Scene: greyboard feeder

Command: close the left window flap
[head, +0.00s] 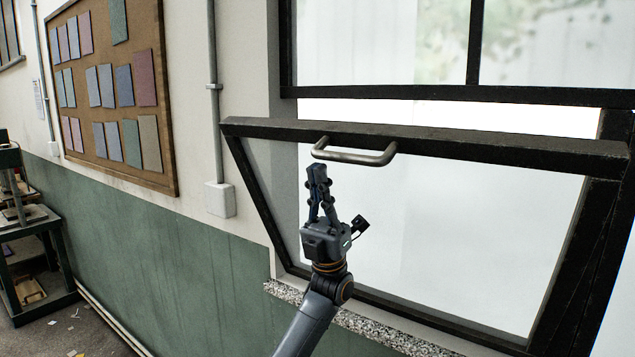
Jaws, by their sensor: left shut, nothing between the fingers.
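The window flap (480,146) is a dark-framed glass pane, hinged low and tilted open, with its top bar standing out from the window frame (455,93). A bent metal handle (355,156) sits on the top bar. My left gripper (317,172) is just below and left of the handle, in front of the pane. Its fingers point up and are together, with nothing held. I cannot tell whether the fingertips touch the handle. My right gripper is not in view.
A granite sill (365,328) runs under the flap. A pinboard (110,90) with coloured sheets hangs on the left wall. A grey conduit with a box (219,199) runs down the wall. A dark shelf (35,262) stands at the far left.

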